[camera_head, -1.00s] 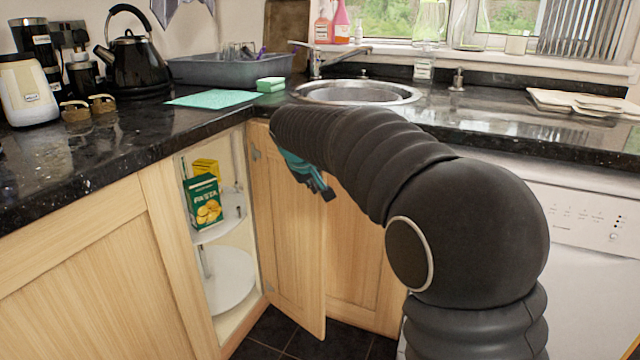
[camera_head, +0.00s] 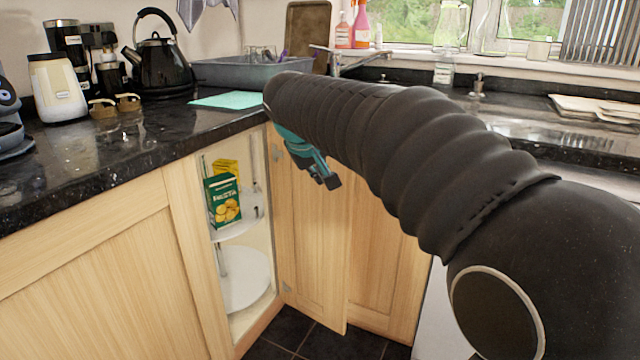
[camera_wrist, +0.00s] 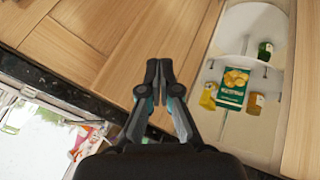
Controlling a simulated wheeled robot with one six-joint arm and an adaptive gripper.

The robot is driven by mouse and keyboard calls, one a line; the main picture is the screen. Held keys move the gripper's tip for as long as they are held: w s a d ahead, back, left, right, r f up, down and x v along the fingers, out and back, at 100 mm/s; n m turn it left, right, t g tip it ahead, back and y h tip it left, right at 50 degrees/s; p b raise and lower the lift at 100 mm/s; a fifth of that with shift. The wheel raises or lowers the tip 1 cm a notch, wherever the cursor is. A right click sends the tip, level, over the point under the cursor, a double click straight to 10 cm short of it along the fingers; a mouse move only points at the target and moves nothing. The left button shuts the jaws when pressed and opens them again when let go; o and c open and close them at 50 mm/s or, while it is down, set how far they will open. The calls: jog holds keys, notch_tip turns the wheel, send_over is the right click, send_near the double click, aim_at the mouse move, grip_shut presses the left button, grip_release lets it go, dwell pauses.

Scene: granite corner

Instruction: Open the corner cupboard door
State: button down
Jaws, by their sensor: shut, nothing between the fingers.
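The corner cupboard door (camera_head: 315,240) is wooden and stands wide open, swung to the right. Its hinges show beside the opening in the head view. It seems to be part of the wood filling the upper left of the wrist view. My gripper (camera_head: 333,183) is in front of the door's upper part in the head view; whether it touches is unclear. In the wrist view my gripper (camera_wrist: 159,70) has its fingertips together and empty, over the wood. Inside the cupboard, a white round lower shelf (camera_head: 243,283) and a green pasta box (camera_head: 224,203) on the upper shelf are visible.
The dark granite worktop (camera_head: 100,150) runs above the cupboards. Dark floor tiles (camera_head: 345,348) show free room below the door. My arm hides much of the right side.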

jog(key=w+d+f+m+t+y+b, duration=0.55)
jog(key=w+d+f+m, duration=0.45)
jog(key=w+d+f, duration=0.25)
jog(key=s+d+f+m+t+y+b, duration=0.1)
jog(key=s+d+f+m+y+b, duration=0.25)
jog(key=f+m+y, duration=0.35)
jog(key=shift+n+y, duration=0.4)
jog(key=shift+y, duration=0.05)
jog(key=x, duration=0.6)
jog(key=b+x, duration=0.1)
jog(key=x, duration=0.2)
jog(key=shift+f, duration=0.4)
jog(key=shift+s, duration=0.1)
